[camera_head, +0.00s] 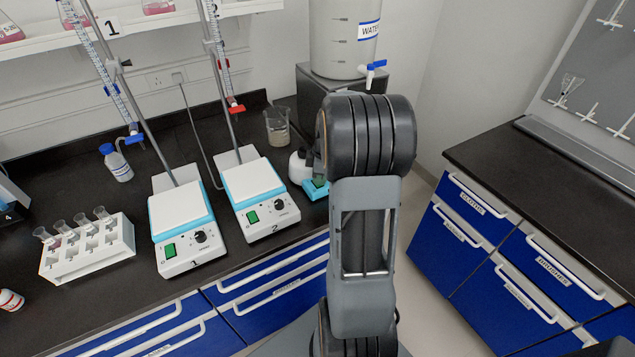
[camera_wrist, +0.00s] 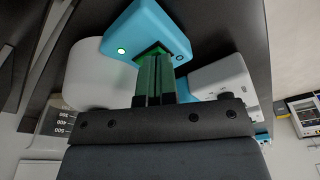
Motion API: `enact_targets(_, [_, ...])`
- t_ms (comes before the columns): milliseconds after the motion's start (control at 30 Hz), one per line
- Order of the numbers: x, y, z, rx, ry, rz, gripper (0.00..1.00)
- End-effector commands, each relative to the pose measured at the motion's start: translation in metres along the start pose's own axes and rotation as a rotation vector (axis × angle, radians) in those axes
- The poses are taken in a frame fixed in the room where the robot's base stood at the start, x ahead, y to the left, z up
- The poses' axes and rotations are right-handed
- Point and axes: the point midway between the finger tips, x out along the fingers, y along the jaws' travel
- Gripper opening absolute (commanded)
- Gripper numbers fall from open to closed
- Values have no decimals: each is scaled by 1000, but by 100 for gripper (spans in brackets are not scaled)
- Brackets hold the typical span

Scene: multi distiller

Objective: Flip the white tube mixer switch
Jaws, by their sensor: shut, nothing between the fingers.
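The white tube mixer (camera_head: 298,166) with its blue front stands on the black bench, right of hot plate 2, partly hidden by my arm. In the wrist view, its blue front (camera_wrist: 122,33) shows a lit green light at the left and a small dark knob at the right. Its rounded white body (camera_wrist: 92,75) is behind the blue part. My gripper (camera_wrist: 156,55) is shut and empty, with its greenish fingertips at the dark switch area between light and knob. They cover the switch, so its position and any contact cannot be told.
Hot plate 2 (camera_head: 252,180) and hot plate 1 (camera_head: 180,209) stand left of the mixer, with burette stands behind. A beaker (camera_head: 277,126) is close behind it. A water tank (camera_head: 345,40) stands on a dark block (camera_head: 305,85) at the back.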

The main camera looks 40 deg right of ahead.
Motion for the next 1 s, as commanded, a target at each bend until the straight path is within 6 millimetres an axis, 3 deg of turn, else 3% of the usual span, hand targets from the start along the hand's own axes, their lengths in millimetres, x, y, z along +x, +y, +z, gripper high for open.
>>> enact_targets(467, [2, 0, 0, 0, 0, 0, 0])
enact_targets(1000, [-38, 0, -6, 0, 0, 0, 0])
